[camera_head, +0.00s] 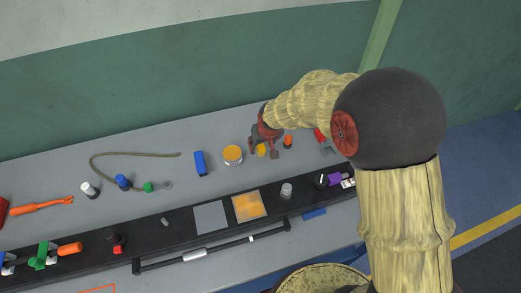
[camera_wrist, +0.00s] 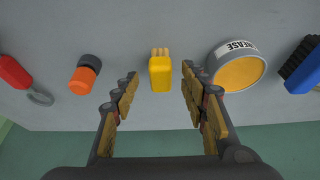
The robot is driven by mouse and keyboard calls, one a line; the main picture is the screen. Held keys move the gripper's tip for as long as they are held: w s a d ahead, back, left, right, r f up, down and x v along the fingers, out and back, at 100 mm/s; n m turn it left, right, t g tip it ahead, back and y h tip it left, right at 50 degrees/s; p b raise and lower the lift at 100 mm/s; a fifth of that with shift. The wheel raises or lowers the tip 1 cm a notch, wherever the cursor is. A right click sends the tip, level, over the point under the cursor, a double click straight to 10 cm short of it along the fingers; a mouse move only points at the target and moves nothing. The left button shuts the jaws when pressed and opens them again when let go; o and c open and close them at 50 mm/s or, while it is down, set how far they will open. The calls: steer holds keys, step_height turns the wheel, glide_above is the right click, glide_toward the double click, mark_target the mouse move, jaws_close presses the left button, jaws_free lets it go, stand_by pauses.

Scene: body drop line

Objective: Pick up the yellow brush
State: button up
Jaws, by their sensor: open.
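The yellow brush (camera_wrist: 160,75) lies on the grey bench top, with its pale bristles pointing away from my gripper in the wrist view. In the head view the yellow brush (camera_head: 261,150) shows as a small patch between my fingers. My gripper (camera_wrist: 160,90) is open and empty, with one finger on each side of the brush in the wrist view. I cannot tell how high the fingers are above the bench. In the head view my gripper (camera_head: 265,147) hides part of the brush.
A grease tin (camera_wrist: 238,66) stands close to the right of the brush, and an orange and black item (camera_wrist: 84,75) lies to its left. A blue brush (camera_wrist: 302,66) lies beyond the tin. A black rail (camera_head: 180,228) with several small items runs along the bench.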

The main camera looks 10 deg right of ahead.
steer(key=x, duration=0.3)
steer(key=shift+b, duration=0.3)
steer(key=shift+r, duration=0.1)
steer(key=c, duration=1.1)
jaws_close()
